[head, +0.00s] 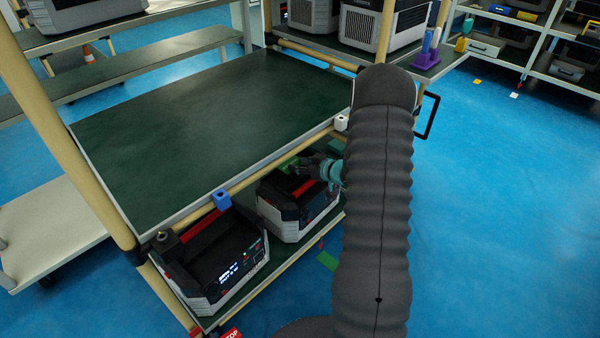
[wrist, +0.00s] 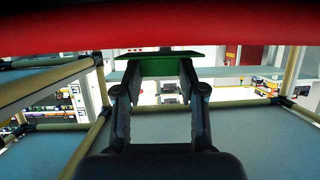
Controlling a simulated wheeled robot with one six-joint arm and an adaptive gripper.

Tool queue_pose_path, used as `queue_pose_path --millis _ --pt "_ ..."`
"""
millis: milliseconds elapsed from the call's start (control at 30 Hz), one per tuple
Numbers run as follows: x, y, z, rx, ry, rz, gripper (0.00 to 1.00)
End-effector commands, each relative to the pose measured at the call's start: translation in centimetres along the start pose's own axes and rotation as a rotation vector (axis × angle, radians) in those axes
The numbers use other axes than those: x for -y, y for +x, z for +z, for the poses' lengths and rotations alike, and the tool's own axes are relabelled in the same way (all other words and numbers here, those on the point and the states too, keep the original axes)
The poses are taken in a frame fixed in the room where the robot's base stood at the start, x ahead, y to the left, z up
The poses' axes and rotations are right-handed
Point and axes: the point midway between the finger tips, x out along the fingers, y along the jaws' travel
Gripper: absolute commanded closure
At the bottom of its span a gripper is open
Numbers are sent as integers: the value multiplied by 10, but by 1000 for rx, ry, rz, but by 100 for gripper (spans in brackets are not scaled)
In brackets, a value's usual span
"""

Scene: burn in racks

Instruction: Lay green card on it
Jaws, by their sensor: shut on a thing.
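My gripper (head: 308,167) reaches in under the upper shelf, over the right-hand power unit on the lower shelf. In the wrist view its two fingers (wrist: 160,78) are closed on a flat green card (wrist: 163,62). The card also shows as a green patch in the head view (head: 289,165). The right-hand unit (head: 290,213) is black and grey with a red handle. Whether the card touches the unit cannot be told. Which thing "it" means is not clear from the picture.
A second black and grey unit (head: 215,268) with a lit display stands left on the lower shelf. The dark green upper shelf (head: 200,125) is empty. A wide red band (wrist: 160,25) crosses the wrist view's top.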

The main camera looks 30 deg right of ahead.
Motion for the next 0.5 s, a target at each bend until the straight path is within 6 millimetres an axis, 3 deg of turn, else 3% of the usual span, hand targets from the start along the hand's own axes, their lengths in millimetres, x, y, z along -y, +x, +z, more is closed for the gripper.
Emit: queue_pose_path --millis 200,500 --pt "0 12 28 0 2 -2 74" --pt "0 12 30 0 1 -1 74"
